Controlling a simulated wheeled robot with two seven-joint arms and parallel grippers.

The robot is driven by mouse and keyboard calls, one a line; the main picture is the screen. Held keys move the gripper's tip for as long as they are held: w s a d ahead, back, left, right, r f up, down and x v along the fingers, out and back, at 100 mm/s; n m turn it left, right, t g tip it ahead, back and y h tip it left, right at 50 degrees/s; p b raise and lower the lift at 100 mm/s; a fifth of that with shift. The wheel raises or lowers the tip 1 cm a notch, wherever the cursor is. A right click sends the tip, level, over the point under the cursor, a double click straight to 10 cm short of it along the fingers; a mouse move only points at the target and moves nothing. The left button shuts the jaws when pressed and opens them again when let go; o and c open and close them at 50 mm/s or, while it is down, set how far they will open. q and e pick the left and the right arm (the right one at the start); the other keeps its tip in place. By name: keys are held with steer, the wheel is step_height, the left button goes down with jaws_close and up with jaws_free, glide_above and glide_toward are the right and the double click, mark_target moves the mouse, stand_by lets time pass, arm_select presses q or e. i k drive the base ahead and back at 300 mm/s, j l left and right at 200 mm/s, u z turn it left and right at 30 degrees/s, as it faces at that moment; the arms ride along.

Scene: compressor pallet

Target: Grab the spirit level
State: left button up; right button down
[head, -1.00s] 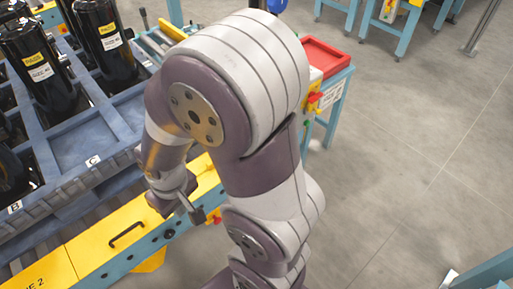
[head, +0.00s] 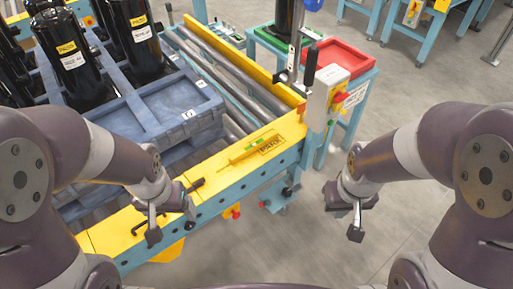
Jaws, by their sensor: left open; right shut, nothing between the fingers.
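The spirit level (head: 246,150), a thin yellow bar with a green vial, lies on the yellow top of the conveyor's side rail, beside a dark-lettered label. My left gripper (head: 174,212) is open and empty, to the left of the level and nearer to me, by the rail's front edge. My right gripper (head: 354,228) is shut and empty, to the right of the level, over the floor in front of the conveyor. Nothing covers the level.
A blue pallet (head: 150,112) with several black compressors stands on the conveyor behind the rail. A control box (head: 328,92) on a post stands at the rail's right end. A red tray (head: 338,56) sits on a stand behind it. Floor at right is open.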

mark_target(244, 153)
steer(key=z, duration=1.4)
steer(key=i+j+z, duration=0.1)
steer(key=j, duration=0.7)
steer(key=i+j+z, duration=0.1)
steer(key=j, duration=0.65)
